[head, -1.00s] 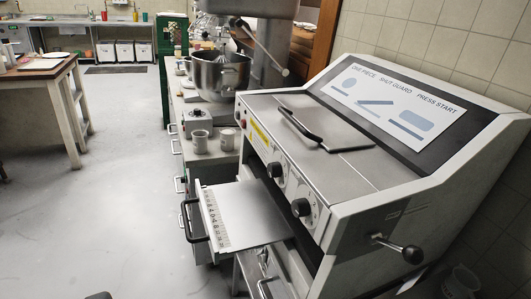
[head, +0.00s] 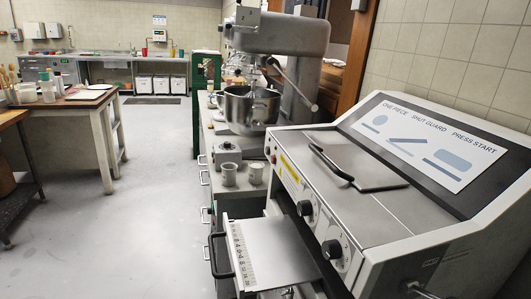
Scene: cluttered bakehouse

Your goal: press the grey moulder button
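The moulder (head: 400,215) is a white and grey machine on the right, with a sign reading "ONE PIECE, SHUT GUARD, PRESS START" (head: 430,140). Its flat grey guard (head: 365,162) with a dark bar handle lies down on the top. The sloping front panel carries two dark knobs (head: 305,208) and a yellow label (head: 289,167). Small controls, at least one reddish, sit at the panel's far end (head: 270,155). They are too small for me to pick out a grey button. My gripper is not in view.
A pale tray with a printed scale (head: 275,250) juts out at the moulder's front left. A worktable (head: 75,110) is at left. The floor (head: 150,220) between is clear.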

